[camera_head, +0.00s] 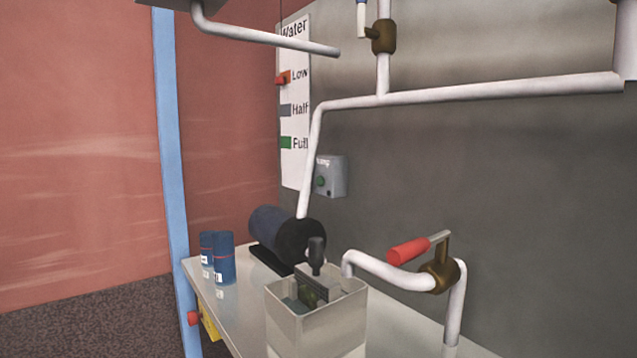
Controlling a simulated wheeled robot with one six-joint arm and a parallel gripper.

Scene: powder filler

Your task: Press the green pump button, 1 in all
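The green pump button (320,181) is small and round. It sits on the front of a grey control box (335,178) mounted on the grey wall, a little right of the water level chart. Lettering above the button is only partly legible. Nothing covers the button, and a white pipe runs just left of the box. I cannot tell whether the button is pressed in. My gripper is not in view.
A light bench (236,308) holds a dark blue motor-like cylinder (270,227), two blue cans (223,258) and an open square tank (318,330) with a dark-handled object in it. A red-handled valve (408,251) stands right. White pipes (480,91) cross above.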

